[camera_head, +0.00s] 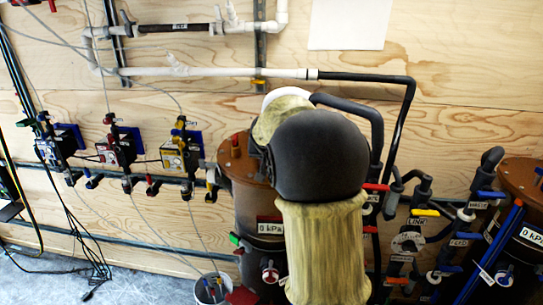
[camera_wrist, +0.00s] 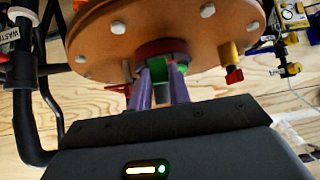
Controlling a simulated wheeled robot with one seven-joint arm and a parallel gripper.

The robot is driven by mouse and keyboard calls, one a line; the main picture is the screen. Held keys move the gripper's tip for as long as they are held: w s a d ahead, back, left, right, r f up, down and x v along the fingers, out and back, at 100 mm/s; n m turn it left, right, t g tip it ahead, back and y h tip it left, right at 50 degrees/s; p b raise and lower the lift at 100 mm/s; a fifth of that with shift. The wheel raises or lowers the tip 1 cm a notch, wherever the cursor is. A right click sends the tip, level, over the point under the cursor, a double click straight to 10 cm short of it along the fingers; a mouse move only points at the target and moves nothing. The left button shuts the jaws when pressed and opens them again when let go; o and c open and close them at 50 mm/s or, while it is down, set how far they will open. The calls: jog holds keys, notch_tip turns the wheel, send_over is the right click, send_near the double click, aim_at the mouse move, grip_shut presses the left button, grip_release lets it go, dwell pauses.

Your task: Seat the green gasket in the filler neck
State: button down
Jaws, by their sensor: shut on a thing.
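In the wrist view, my gripper (camera_wrist: 163,82) has its purple fingers up against the filler neck (camera_wrist: 150,47), a dark red collar at the near edge of the round brown tank lid (camera_wrist: 105,40). The green gasket (camera_wrist: 158,70) shows as a small green patch between the fingers, which are shut on it. Another bit of green shows just right of the fingers. The gasket is at the neck's mouth, mostly hidden by the fingers; I cannot tell whether it is inside the neck. In the head view, my arm hides the gripper, neck and gasket beside the brown tank (camera_head: 245,190).
In the wrist view, a yellow fitting with a red handle (camera_wrist: 234,76) stands right of the neck, and a black pipe (camera_wrist: 24,100) runs at left. In the head view, valves and pipes crowd the right, beside a second tank (camera_head: 522,185). A white bucket (camera_head: 210,288) stands below.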

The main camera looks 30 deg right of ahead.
jog(key=shift+f+b, duration=0.5)
jog(key=shift+f, duration=0.1)
jog(key=c, duration=1.2)
grip_release()
jog(key=shift+c, duration=0.2)
jog(key=shift+r, duration=0.15)
jog(key=b+v, duration=0.3)
jog(key=v, duration=1.4)
jog(key=shift+s, duration=0.25)
